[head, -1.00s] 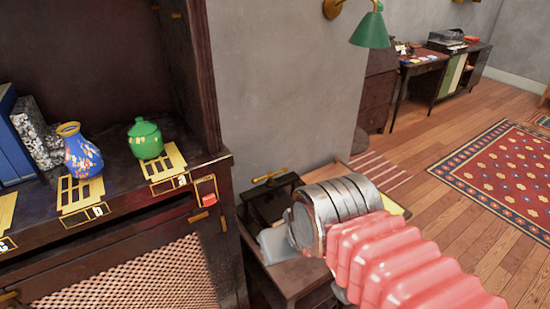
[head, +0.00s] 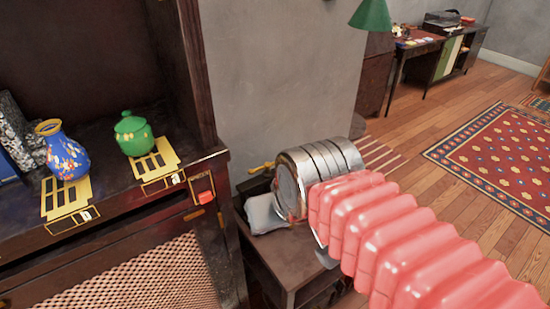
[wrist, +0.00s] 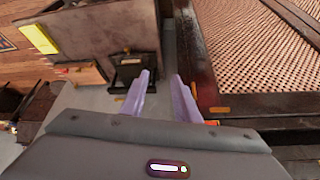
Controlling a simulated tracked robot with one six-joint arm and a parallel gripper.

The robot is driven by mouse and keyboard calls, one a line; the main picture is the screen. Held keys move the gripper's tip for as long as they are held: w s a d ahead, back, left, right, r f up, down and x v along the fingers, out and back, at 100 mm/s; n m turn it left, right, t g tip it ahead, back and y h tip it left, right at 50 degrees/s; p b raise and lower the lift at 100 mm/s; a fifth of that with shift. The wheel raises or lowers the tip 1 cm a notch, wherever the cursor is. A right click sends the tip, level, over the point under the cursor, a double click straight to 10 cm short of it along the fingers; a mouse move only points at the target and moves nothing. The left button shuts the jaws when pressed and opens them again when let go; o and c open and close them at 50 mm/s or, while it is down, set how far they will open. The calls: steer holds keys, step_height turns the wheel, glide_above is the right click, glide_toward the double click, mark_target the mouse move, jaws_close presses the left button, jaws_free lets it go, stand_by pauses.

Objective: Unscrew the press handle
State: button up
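The press is mostly hidden behind my arm in the head view. Its brass handle (head: 262,167) shows just left of my arm's metal cylinder, near the wall. My gripper (wrist: 160,75) shows in the wrist view with its two pale purple fingers apart and nothing between them. In the head view the fingers are hidden. I cannot tell from the wrist view how far the fingers are from the handle, or whether they touch it. A small black fixture (wrist: 126,76) shows beyond the left finger; I cannot tell whether it is the press.
A dark cabinet stands at left, with a blue floral vase (head: 62,150), a green lidded pot (head: 133,133) and a red button (head: 205,197). A low dark side table (head: 290,262) stands below my arm. A green lamp (head: 371,15) hangs above.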

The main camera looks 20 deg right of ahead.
steer(key=w+d+r+m, duration=0.1)
steer(key=w+r+m, duration=0.25)
steer(key=w, duration=0.25)
steer(key=m+g, duration=0.3)
steer(key=m, duration=1)
glide_above(273, 163)
steer(key=s, duration=0.3)
steer(key=s+x, duration=0.1)
steer(key=x, duration=0.2)
steer(key=shift+w+d+n, duration=0.15)
steer(key=shift+d+n, duration=0.1)
steer(key=x, duration=1.3)
steer(key=shift+a+f, duration=0.15)
steer(key=shift+f, duration=0.25)
steer(key=shift+c, duration=0.4)
jaws_close()
